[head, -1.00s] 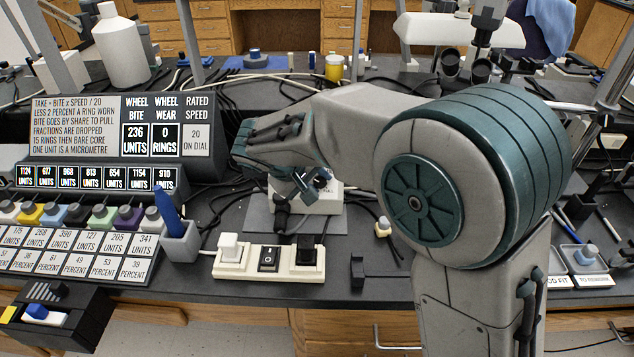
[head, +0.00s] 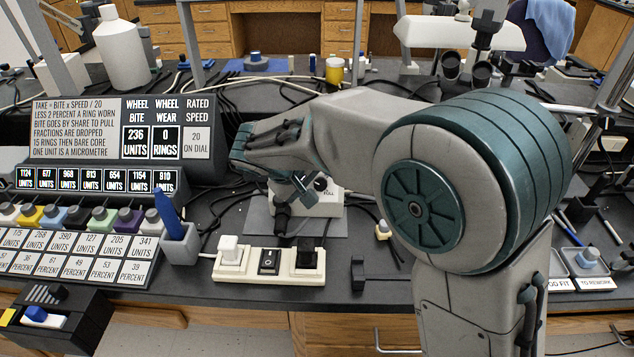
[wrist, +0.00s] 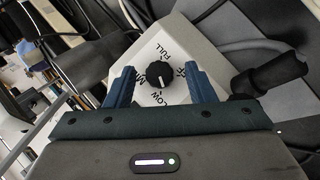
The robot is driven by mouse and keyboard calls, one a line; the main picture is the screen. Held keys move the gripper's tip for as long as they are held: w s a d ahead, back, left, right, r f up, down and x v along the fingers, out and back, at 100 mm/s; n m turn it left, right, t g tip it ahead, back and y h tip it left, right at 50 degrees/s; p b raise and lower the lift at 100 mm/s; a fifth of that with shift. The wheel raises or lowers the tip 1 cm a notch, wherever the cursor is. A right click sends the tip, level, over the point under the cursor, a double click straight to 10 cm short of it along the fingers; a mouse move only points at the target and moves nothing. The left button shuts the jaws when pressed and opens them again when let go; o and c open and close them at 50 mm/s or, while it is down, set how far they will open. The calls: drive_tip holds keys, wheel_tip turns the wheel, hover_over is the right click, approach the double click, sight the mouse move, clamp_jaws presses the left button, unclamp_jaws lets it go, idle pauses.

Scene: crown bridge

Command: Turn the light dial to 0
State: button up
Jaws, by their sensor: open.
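The light dial is a round black knob (wrist: 160,75) with a pale pointer mark, on a white control box (wrist: 206,50). Printed labels ring it; FULL, LOW and part of MID can be read, and another on the right is unclear. The pale mark appears to point toward LOW. My gripper (wrist: 161,88) is open, with one blue finger on each side of the knob and gaps between. In the head view the knob (head: 321,184) shows just right of my gripper (head: 299,190), and the white box (head: 325,205) is partly hidden by it.
A power strip (head: 243,272) with a black switch and plugs lies in front of the box. A black plug and cables (head: 283,217) lie beside the box. A display panel (head: 90,140) stands at the left, beside a blue pen in a holder (head: 180,245).

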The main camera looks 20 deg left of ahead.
drive_tip(key=p+v, duration=0.1)
drive_tip(key=v, duration=1.2)
drive_tip(key=shift+s+r, duration=0.15)
drive_tip(key=shift+r, duration=0.1)
